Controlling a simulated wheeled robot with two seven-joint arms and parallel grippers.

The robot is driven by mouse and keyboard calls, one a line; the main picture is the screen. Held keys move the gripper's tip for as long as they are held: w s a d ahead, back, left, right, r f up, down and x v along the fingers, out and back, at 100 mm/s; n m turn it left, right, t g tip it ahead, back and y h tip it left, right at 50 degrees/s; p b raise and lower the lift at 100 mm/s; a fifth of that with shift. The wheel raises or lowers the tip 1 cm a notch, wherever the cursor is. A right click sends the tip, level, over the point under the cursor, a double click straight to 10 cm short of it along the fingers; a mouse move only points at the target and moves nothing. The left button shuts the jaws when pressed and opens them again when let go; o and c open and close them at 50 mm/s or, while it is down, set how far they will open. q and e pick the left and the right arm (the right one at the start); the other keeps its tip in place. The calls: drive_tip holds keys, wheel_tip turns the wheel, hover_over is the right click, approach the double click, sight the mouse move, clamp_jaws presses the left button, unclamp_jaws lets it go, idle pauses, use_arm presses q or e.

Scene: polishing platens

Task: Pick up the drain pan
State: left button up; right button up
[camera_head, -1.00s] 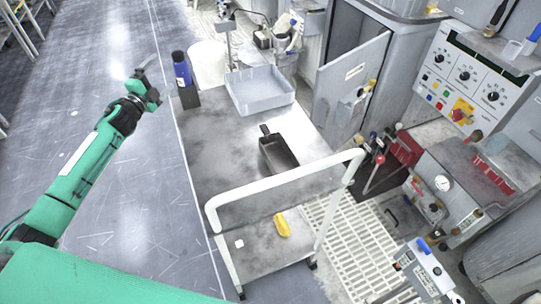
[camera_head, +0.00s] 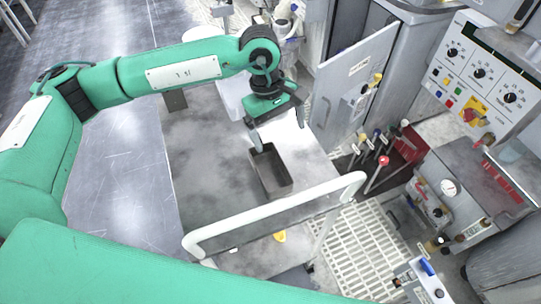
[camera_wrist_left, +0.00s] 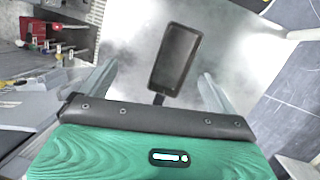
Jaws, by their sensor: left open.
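The drain pan, a dark rectangular pan (camera_head: 271,172) with a short handle, lies on the grey cart top (camera_head: 215,150). In the left wrist view the pan (camera_wrist_left: 176,55) lies between and beyond the fingers, its handle pointing toward the gripper. My left gripper (camera_head: 279,128) is open and empty, above the pan's handle end, with its fingers pointing down. In the left wrist view the two fingers of the gripper (camera_wrist_left: 158,75) are spread wide and apart from the pan. In the head view the gripper and arm partly hide the handle. My right gripper is not in view.
A grey tray (camera_head: 232,98) stands at the far end, mostly hidden by my arm. A cabinet (camera_head: 350,85) and levers (camera_head: 378,172) stand to the right.

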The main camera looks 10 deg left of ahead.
use_arm(q)
drive_tip(key=w+a+m+y, duration=0.1)
drive_tip(key=a+y, duration=0.1)
drive_tip(key=t+p, duration=0.1)
drive_tip(key=p, duration=0.1)
hover_over(268, 169)
drive_tip(key=shift+m+y, duration=0.3)
drive_tip(key=f, duration=0.8)
drive_tip(key=shift+w+d+f, duration=0.1)
drive_tip(key=shift+w+f, duration=0.15)
drive_tip(key=shift+w, duration=0.05)
drive_tip(key=shift+s+f, duration=0.15)
drive_tip(key=shift+f, duration=0.35)
drive_tip(key=f+p, duration=0.1)
drive_tip(key=f, duration=0.2)
drive_tip(key=shift+s+f+p, duration=0.2)
drive_tip(key=shift+f+p, duration=0.1)
drive_tip(key=shift+p, duration=0.05)
drive_tip(key=shift+f, duration=0.45)
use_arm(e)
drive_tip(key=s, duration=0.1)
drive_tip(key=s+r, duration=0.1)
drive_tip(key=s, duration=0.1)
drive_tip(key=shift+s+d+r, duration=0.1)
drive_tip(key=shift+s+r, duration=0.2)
use_arm(q)
drive_tip(key=shift+c, duration=0.2)
drive_tip(key=c, duration=1.1)
